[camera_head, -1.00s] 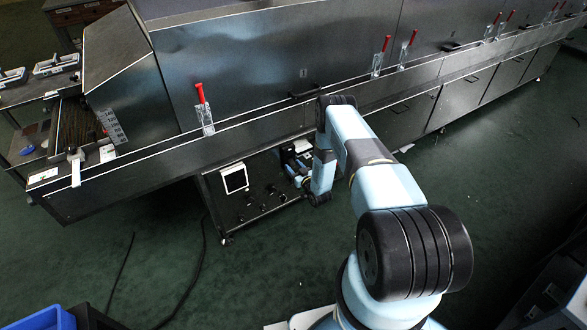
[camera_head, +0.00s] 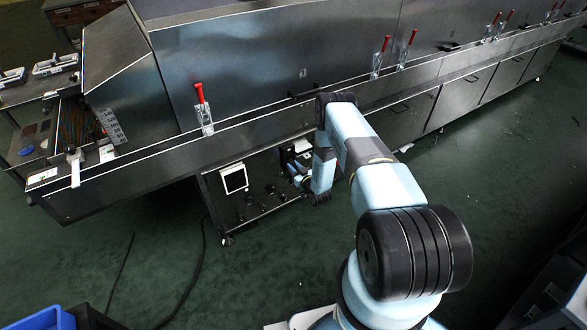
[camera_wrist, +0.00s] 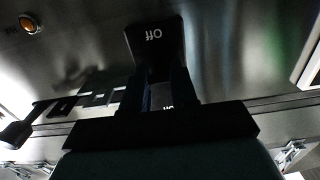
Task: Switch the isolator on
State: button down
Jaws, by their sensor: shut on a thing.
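The isolator shows in the wrist view as a dark plate (camera_wrist: 153,38) with an upside-down OFF label. My gripper (camera_wrist: 160,88) is in front of it, with its two dark fingers reaching to the plate's lower part. The gripper is shut on the isolator's handle, which lies dark between the fingers and is mostly hidden. A second small label, partly covered, shows between the fingers; I cannot read it surely. In the head view my gripper (camera_head: 300,178) is low beside the dryer's front, mostly hidden by my own arm, and the isolator cannot be made out there.
An amber round lamp (camera_wrist: 29,24) is at the upper left of the wrist view. In the head view a cabinet with a white-framed screen (camera_head: 234,178) stands under the long steel dryer (camera_head: 230,65). Red-handled clamps (camera_head: 203,108) line its ledge. Cables lie on the green floor.

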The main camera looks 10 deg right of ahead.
aim_at(291, 161)
jog(key=r+g, duration=0.1)
jog(key=g+h, duration=0.1)
jog(key=g, duration=0.1)
jog(key=shift+s+r, duration=0.15)
jog(key=shift+r, duration=0.2)
jog(key=r+g, duration=0.1)
jog(key=g, duration=0.1)
jog(key=shift+r+g+h, duration=0.15)
jog(key=shift+g+h, duration=0.15)
jog(key=shift+h, duration=0.1)
jog(key=g, duration=0.1)
jog(key=r+g+h, duration=0.1)
jog(key=g, duration=0.1)
jog(key=shift+w+r, duration=0.25)
jog(key=shift+w, duration=0.05)
jog(key=shift+w+a+r+g+h, duration=0.1)
jog(key=shift+w+r+g+h, duration=0.1)
jog(key=shift+g, duration=0.4)
jog(key=shift+w+a+r+g+h, duration=0.1)
jog(key=shift+r+g, duration=0.05)
jog(key=shift+g, duration=0.45)
jog(key=c, duration=0.9)
grip_release()
jog(key=shift+s, duration=0.1)
jog(key=shift+d, duration=0.1)
jog(key=v, duration=1.3)
jog(key=shift+r, duration=0.3)
